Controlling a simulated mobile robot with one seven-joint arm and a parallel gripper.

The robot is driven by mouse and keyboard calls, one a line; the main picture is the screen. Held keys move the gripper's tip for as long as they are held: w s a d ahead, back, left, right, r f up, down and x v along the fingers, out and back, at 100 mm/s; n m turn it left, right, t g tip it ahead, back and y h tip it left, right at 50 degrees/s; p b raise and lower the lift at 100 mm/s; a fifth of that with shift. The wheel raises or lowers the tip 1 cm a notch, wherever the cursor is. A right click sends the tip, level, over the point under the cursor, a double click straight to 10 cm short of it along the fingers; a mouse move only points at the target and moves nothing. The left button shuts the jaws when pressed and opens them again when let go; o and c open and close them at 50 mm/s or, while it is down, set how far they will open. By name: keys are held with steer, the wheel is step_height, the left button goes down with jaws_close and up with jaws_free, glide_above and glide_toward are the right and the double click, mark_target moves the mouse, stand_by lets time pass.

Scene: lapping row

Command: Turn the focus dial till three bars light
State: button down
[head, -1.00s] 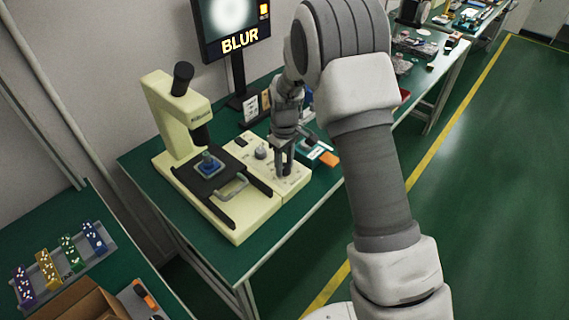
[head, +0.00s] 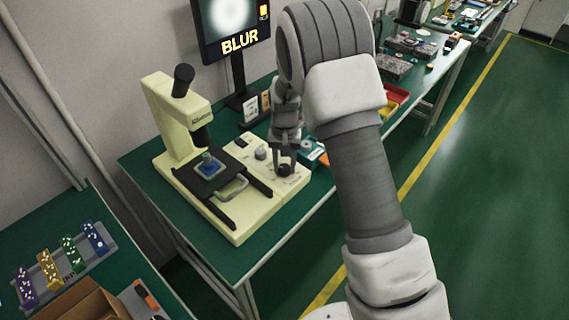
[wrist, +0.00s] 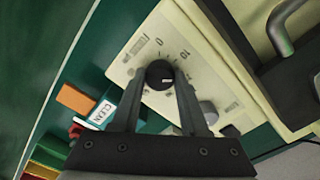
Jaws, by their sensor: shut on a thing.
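The black focus dial (wrist: 160,74) sits on the cream microscope base, with a white pointer line and printed numbers around it. My gripper (wrist: 160,80) has one finger on each side of the dial and is shut on it. In the head view the dial (head: 286,170) is at the right end of the microscope base (head: 248,222), just under my gripper. The monitor (head: 228,15) behind shows a blurred pale disc and the word BLUR. One orange block is lit at its right edge; the monitor's top is cut off.
A grey knob (wrist: 208,112) stands close to one finger. The microscope stage (head: 208,168) with a blue sample lies left of the dial. Small boxes, one marked CLEAN (wrist: 103,114), lie beside the base. A rack of coloured parts (head: 62,262) is at lower left.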

mark_target(285, 167)
steer(key=shift+m, duration=1.6)
steer(key=shift+c, duration=2.1)
jaws_free()
step_height(285, 167, up, 18)
steer(key=p, duration=0.2)
steer(key=shift+f, duration=0.25)
